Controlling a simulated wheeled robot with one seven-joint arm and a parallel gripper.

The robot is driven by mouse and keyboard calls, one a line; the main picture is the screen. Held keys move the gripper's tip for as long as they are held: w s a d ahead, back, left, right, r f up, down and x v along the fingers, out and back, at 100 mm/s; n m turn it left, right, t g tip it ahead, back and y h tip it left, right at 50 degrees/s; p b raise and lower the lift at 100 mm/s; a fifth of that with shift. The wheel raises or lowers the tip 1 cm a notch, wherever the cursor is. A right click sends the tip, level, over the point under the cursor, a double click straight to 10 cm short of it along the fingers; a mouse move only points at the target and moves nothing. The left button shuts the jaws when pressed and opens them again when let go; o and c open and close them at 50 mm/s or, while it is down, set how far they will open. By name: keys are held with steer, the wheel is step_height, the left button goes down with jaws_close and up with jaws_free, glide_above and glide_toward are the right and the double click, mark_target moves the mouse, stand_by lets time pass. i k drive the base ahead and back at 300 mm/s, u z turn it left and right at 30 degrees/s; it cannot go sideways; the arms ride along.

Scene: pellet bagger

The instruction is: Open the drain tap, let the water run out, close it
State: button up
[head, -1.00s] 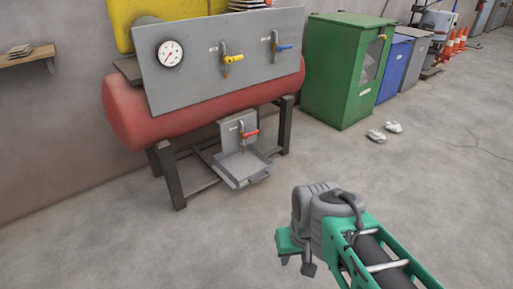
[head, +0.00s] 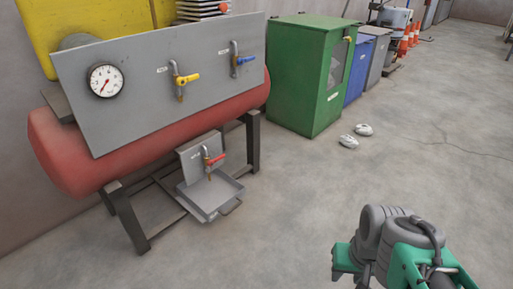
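The drain tap with its red lever (head: 216,159) sits on a small grey plate (head: 190,165) under the red tank. Its lever points right, across the upright pipe. A grey drip tray (head: 229,198) lies below the tap. I cannot make out water running or standing in it. My gripper (head: 350,281) is at the bottom right, well to the right of the tap and nearer to me, touching nothing visible. Its fingers look apart and empty, with the tips partly cut by the frame's lower edge.
The red tank (head: 75,160) stands on dark legs (head: 128,217) beside the tap. Above is a grey panel (head: 135,100) with a gauge (head: 105,80), yellow tap (head: 186,79) and blue tap (head: 243,60). A green cabinet (head: 305,85) stands behind. The floor between is clear.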

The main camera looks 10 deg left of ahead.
mark_target(210, 162)
steer(key=z, duration=0.15)
steer(key=i, duration=0.85)
steer(key=u, duration=0.95)
steer(key=i, duration=0.45)
steer(key=u, duration=0.5)
